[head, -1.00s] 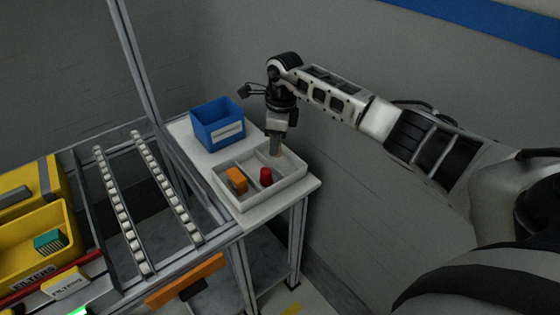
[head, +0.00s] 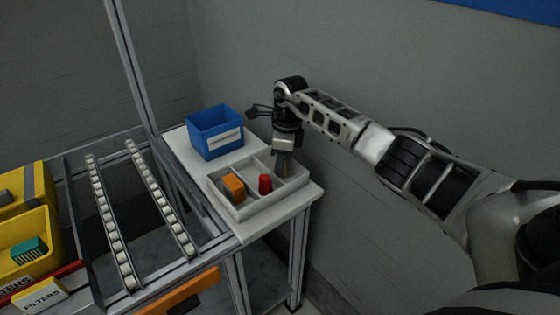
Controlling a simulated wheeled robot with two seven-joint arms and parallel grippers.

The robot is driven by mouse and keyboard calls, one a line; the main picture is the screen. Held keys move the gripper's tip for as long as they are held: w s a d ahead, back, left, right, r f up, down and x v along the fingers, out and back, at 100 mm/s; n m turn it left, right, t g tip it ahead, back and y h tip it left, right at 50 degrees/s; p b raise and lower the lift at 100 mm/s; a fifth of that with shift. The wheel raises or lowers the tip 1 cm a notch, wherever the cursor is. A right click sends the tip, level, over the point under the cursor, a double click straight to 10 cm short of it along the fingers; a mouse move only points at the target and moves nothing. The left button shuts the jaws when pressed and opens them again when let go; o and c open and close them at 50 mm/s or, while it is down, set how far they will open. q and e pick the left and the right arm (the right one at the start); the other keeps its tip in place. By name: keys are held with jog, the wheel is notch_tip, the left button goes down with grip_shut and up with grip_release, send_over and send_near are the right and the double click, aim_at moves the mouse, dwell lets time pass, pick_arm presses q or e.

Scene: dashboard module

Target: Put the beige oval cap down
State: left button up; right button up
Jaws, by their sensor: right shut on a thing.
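My right gripper (head: 283,165) points down into the right-hand part of the white divided tray (head: 240,211), at its back. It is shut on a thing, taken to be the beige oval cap. The cap is too small and too covered by the fingers to make out clearly, and I cannot tell whether it touches the tray floor. An orange block (head: 233,185) sits in the tray's left compartment and a red cylinder (head: 265,184) in the one beside it. My left gripper is not in view.
A blue bin (head: 216,133) stands behind the tray on the white table (head: 279,219). Roller rails (head: 160,197) run to the left. Yellow bins (head: 38,245) with a green part (head: 29,250) are at far left. A grey wall is close behind my arm.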

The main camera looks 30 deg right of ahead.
jog(key=o, duration=0.7)
